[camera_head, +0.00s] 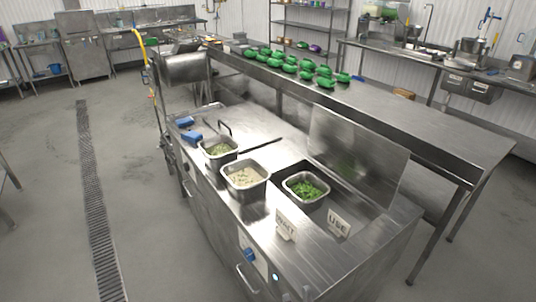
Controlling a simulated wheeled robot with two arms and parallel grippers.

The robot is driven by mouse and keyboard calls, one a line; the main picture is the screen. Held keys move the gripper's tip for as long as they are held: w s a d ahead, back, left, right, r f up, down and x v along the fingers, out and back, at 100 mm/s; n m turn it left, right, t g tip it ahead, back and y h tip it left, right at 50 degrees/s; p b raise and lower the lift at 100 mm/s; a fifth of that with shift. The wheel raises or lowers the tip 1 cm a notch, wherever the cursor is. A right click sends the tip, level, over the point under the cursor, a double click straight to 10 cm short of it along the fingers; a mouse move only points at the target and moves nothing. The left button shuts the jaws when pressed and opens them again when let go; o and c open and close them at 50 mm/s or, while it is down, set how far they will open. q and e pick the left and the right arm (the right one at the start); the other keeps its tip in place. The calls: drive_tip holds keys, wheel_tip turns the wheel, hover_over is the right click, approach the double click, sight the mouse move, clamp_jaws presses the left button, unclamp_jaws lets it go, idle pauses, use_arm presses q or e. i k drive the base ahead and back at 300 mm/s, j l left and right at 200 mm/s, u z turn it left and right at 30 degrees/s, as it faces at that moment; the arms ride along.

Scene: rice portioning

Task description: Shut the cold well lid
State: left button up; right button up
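The cold well lid (357,158) is a flat steel panel. It stands raised and tilted back along the rear edge of the open well (360,210) in the steel counter. A steel pan of green leaves (305,188) sits in the well opening. Neither of my grippers shows in the head view, and nothing visible is touching the lid.
Two steel pans, one with pale food (245,178) and one with green food (218,148), stand on the counter's left side. Two small signs (286,226) stand at the front right. Blue items (190,136) lie at the far left.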

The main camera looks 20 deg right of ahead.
sight(374, 164)
drive_tip(key=l+u, duration=0.15)
drive_tip(key=u, duration=0.3)
drive_tip(key=k+l+u, duration=0.1)
drive_tip(key=u, duration=0.4)
drive_tip(key=k+u, duration=0.2)
drive_tip(key=u, duration=0.25)
drive_tip(key=k+l+u, duration=0.1)
drive_tip(key=u, duration=0.35)
drive_tip(key=k+u, duration=0.15)
drive_tip(key=u, duration=0.3)
drive_tip(key=k+l+u, duration=0.15)
drive_tip(key=k+u, duration=0.15)
drive_tip(key=u, duration=0.15)
drive_tip(key=k+u, duration=0.45)
drive_tip(key=k+l+z, duration=0.15)
drive_tip(key=k+z, duration=0.2)
drive_tip(key=k+l+z, duration=0.75)
drive_tip(key=l+z, duration=0.2)
drive_tip(key=k+l+z, duration=0.25)
drive_tip(key=l, duration=0.15)
drive_tip(key=l+z, duration=0.6)
drive_tip(key=l, duration=0.2)
drive_tip(key=k+l, duration=0.75)
drive_tip(key=i+j, duration=0.4)
drive_tip(key=j, duration=0.25)
drive_tip(key=i+j+u, duration=0.05)
